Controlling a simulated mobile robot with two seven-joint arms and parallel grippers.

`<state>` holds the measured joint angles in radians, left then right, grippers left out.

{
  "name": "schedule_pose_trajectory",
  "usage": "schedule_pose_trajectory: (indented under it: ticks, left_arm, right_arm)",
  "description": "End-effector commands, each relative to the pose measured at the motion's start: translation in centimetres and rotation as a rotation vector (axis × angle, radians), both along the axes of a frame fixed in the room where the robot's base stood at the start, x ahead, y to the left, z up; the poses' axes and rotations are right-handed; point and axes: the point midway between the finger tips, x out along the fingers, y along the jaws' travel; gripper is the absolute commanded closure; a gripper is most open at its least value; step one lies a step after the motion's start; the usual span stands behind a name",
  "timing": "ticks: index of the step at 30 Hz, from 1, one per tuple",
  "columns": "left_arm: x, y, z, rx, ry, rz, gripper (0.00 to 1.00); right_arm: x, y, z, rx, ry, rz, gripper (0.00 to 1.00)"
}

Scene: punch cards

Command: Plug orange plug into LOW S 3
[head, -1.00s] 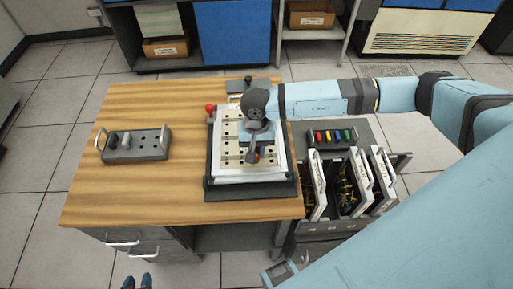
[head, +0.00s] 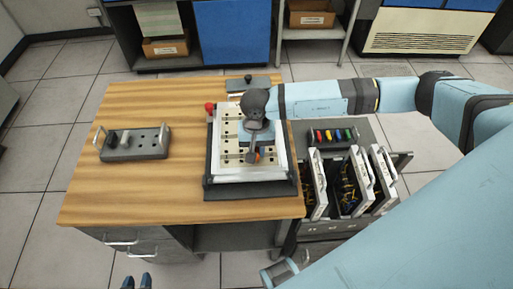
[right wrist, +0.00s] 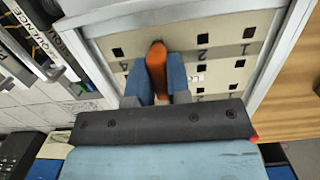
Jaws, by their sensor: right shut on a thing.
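The orange plug (right wrist: 157,62) is between the blue fingers of my right gripper (right wrist: 160,78), which is shut on it. In the head view, this gripper (head: 254,158) is over the lower middle of the pale socket panel (head: 230,170). In the right wrist view, the panel (right wrist: 135,48) has square dark holes and a few digits, including a 2. The plug's tip is hidden, so I cannot tell whether it is in a hole. My left gripper (head: 137,281) shows only its two fingertips, apart, at the bottom edge.
A rack of coloured plugs (head: 331,136) is to the right, above upright panels with handles (head: 345,185). A red knob (head: 210,106) is at the panel's upper left corner.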

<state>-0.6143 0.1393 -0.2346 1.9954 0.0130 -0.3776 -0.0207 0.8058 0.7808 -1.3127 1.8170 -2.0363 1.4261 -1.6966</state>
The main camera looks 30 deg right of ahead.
Motion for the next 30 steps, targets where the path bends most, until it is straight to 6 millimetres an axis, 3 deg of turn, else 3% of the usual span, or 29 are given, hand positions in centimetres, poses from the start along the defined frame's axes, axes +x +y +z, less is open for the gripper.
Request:
schedule_pose_trajectory:
  ticks: [26, 27, 30]
  left_arm:
    - [-0.1, 0.0, -1.2, 0.001, 0.003, 0.000, 0.65]
    - [-0.1, 0.0, -1.2, 0.001, 0.003, 0.000, 0.65]
    - [0.0, 0.0, -1.1, 0.001, 0.002, 0.000, 0.65]
  right_arm:
    - [0.0, 0.0, -1.0, 0.000, 0.001, 0.000, 1.00]
    - [0.0, 0.0, -1.0, 0.000, 0.001, 0.000, 0.80]
    - [0.0, 0.0, -1.0, 0.000, 0.001, 0.000, 0.57]
